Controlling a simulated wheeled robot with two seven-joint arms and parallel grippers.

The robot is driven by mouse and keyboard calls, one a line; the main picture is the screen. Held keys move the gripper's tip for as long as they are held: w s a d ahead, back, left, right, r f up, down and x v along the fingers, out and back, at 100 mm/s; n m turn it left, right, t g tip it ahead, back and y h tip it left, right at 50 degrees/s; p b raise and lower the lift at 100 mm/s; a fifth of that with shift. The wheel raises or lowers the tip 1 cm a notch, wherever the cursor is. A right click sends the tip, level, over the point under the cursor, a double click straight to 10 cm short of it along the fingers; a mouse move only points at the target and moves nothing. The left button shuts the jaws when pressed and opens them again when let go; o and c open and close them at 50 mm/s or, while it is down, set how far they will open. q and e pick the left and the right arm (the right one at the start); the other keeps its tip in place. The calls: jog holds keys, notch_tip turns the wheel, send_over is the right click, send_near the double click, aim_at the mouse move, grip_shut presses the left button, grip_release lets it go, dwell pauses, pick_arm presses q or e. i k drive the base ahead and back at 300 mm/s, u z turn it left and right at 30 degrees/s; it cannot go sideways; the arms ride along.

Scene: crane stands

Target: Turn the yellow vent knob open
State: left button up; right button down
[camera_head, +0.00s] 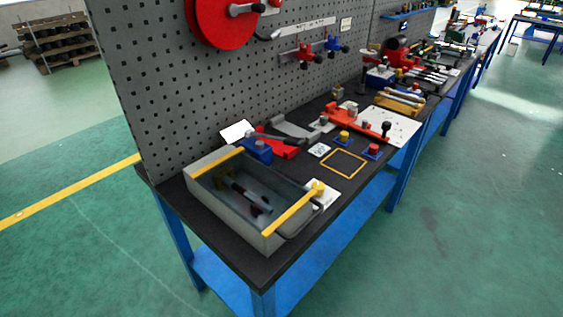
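Two small yellow knob-like parts show on the bench. One yellow part (318,187) is by the right corner of the grey bin, over a white plate. The other yellow knob (344,135) sits on a small blue base, behind a yellow square outline. I cannot tell which is the vent knob, or how far either is turned. Neither of my grippers is in view, and nothing of mine touches either part.
A grey bin (225,206) with yellow-edged ends and tools inside stands at the bench's near end. A red knob (373,149) on a blue base is beside the square outline. A perforated panel (150,60) rises behind. The floor at right is clear.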

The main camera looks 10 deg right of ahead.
aim_at(319, 185)
jog(key=z, duration=0.55)
jog(key=k, duration=1.25)
jog(key=z, duration=1.35)
jog(key=i, duration=1.65)
jog(key=u, duration=0.6)
jog(key=i, duration=1.1)
jog(key=u, duration=1.35)
jog(key=i, duration=0.2)
jog(key=u, duration=0.1)
